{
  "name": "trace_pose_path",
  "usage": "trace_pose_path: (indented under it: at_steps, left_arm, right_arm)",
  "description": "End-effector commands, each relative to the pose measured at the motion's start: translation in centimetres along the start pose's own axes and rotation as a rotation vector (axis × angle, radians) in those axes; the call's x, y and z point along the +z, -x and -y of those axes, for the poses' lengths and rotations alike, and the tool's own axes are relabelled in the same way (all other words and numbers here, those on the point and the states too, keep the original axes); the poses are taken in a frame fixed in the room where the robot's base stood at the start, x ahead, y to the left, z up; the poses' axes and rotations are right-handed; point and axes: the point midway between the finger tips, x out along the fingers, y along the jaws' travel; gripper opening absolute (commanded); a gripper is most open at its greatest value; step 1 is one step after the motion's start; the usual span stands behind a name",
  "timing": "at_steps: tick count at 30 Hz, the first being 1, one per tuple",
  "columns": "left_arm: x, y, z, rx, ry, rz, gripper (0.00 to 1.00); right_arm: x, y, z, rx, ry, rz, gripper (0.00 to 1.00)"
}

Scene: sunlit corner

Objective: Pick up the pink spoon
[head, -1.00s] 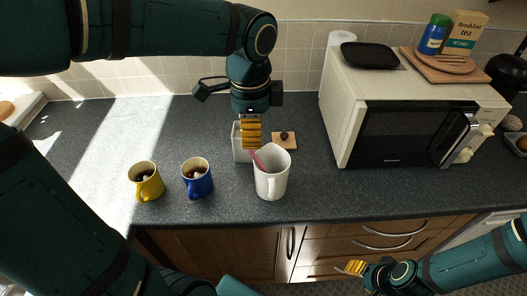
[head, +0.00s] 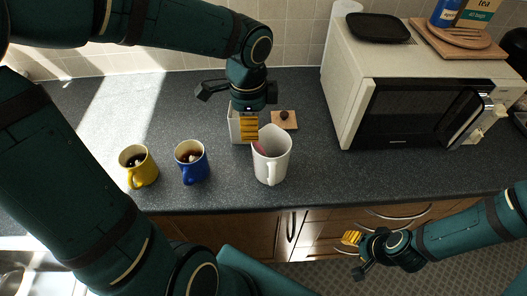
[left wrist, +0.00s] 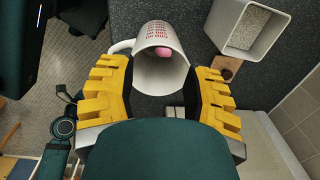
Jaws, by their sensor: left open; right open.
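The pink spoon (head: 261,148) stands in the tall white jug (head: 272,168) on the counter; only a little pink shows at the jug's mouth in the head view. In the left wrist view the spoon's rounded pink end (left wrist: 247,50) is seen near the rim of the jug (left wrist: 160,35), with the rest hidden. My left gripper (head: 249,130) is open, above and just behind the jug, and its yellow fingers (left wrist: 160,72) lie on either side of the jug's mouth in the wrist view. My right gripper (head: 355,245) is open and empty, low in front of the drawers.
A white square container (head: 236,124) stands close behind the jug, beside a wooden lid (head: 284,120). A blue mug (head: 192,164) and a yellow mug (head: 139,168) stand to the left. A microwave (head: 405,100) is at the right. The counter between jug and microwave is clear.

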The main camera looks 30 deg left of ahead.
Motion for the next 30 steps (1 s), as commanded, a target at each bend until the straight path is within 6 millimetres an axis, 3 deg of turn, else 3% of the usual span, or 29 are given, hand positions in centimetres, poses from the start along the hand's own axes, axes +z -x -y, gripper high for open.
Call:
trace_pose_path:
  at_steps: [10, 20, 21, 25, 30]
  left_arm:
    - [0.2, -4.5, 0.2, 0.003, -0.001, 0.001, 0.50]
    - [0.2, -5.1, 0.3, 0.001, 0.000, 0.000, 0.50]
    - [0.2, -5.1, 0.3, 0.001, 0.000, 0.000, 0.46]
    - [0.2, -5.1, 0.3, 0.001, 0.000, 0.000, 0.00]
    - [0.2, -5.1, 0.3, 0.001, 0.000, 0.000, 0.00]
  right_arm:
    - [0.5, -1.0, -0.4, -0.001, 0.003, 0.009, 0.47]
    - [0.5, -1.0, -0.4, -0.001, 0.003, 0.011, 0.47]
    - [0.5, -1.0, -0.4, -0.001, 0.003, 0.011, 0.47]
    - [0.5, -1.0, -0.4, -0.001, 0.003, 0.011, 0.47]
    - [0.5, -1.0, -0.4, -0.001, 0.003, 0.011, 0.47]
